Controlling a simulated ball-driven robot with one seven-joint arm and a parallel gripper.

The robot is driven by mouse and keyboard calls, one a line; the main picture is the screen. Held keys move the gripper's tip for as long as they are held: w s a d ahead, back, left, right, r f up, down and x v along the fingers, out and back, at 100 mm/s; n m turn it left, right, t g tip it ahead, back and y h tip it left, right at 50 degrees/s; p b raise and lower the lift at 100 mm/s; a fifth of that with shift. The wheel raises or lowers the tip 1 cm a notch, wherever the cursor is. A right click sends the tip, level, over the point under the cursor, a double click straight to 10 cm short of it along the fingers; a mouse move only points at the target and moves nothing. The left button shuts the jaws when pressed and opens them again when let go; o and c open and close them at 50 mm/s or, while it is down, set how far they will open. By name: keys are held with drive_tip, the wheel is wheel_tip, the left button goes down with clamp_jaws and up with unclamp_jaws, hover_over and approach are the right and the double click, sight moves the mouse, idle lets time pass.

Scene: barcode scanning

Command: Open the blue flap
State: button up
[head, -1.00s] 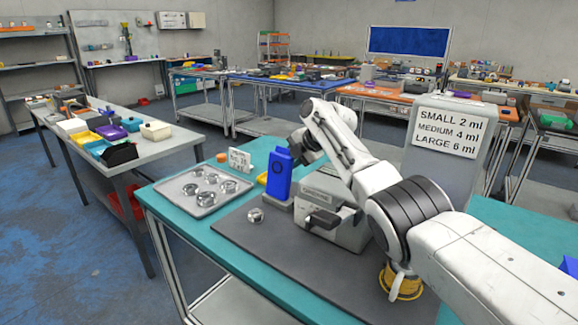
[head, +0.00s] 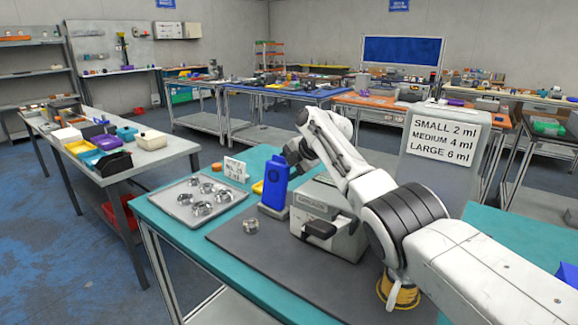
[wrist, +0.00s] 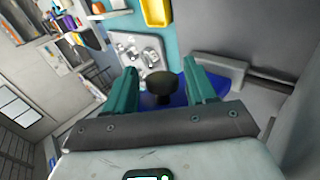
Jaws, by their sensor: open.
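A tall blue piece (head: 274,187), which looks like the blue flap, stands upright on a grey block beside the grey machine (head: 318,205) on the teal bench. My gripper (head: 293,155) is at its upper right in the head view, where the dark fingers partly blend with the arm's end. In the wrist view my gripper (wrist: 162,80) is open, with two teal fingers apart. A dark round knob (wrist: 162,90) shows between the fingers, with blue surface (wrist: 180,99) behind and around it. I cannot tell whether the fingers touch the knob.
A metal tray (head: 180,209) with several metal rings lies left of the machine. One loose ring (head: 251,226) sits on the dark mat (head: 275,262). A small white sign (head: 235,168) stands behind. A yellow tray (wrist: 156,12) shows in the wrist view. A grey size sign panel (head: 443,140) stands at right.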

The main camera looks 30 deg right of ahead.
drive_tip(key=p+v, duration=1.1)
drive_tip(key=p, duration=0.1)
idle(0.7)
